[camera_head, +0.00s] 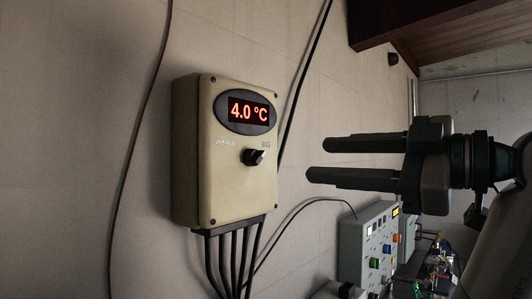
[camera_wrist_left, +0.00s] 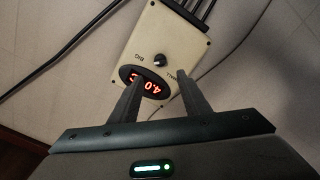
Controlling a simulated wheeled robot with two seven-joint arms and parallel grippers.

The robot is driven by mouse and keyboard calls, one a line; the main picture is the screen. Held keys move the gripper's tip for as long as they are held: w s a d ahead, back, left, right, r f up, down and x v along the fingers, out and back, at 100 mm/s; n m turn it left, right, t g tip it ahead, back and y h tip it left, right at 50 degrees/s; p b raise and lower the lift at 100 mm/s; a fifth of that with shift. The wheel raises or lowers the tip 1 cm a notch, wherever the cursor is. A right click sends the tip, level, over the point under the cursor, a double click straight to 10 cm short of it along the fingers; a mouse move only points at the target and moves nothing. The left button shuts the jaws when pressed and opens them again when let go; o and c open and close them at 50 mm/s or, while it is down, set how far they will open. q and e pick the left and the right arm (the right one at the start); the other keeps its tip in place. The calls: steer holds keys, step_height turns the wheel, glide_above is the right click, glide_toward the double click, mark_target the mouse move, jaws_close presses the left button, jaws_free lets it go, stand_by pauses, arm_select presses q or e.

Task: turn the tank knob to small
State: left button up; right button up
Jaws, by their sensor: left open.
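A beige control box (camera_head: 235,193) hangs on the wall, with a red 4.0 °C display (camera_head: 249,112) on its face. A small black knob (camera_head: 255,157) sits below the display. Its light mark seems to point toward the BIG label on its right; the label on its left is washed out. In the wrist view the knob (camera_wrist_left: 159,60) shows between and beyond the fingertips. My left gripper (camera_head: 315,160) is open and empty, its two black fingers pointing at the box from the right, apart from the knob. My right gripper is not in view.
Several black cables (camera_head: 233,262) leave the bottom of the box, and a thin cable (camera_head: 127,170) runs down the wall at left. A grey panel with coloured buttons (camera_head: 370,245) stands lower right. The space between fingers and box looks clear.

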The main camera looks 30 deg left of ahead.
mark_target(262, 159)
arm_select(q)
steer(key=a+p, duration=0.1)
steer(key=a, duration=0.3)
steer(key=a+p, duration=0.2)
steer(key=a, duration=0.2)
steer(key=w+a+p, duration=0.1)
steer(key=a, duration=0.3)
steer(key=shift+a+r+p, duration=0.1)
steer(key=shift+p, duration=0.3)
steer(key=shift+a, duration=0.35)
steer(key=c, duration=1)
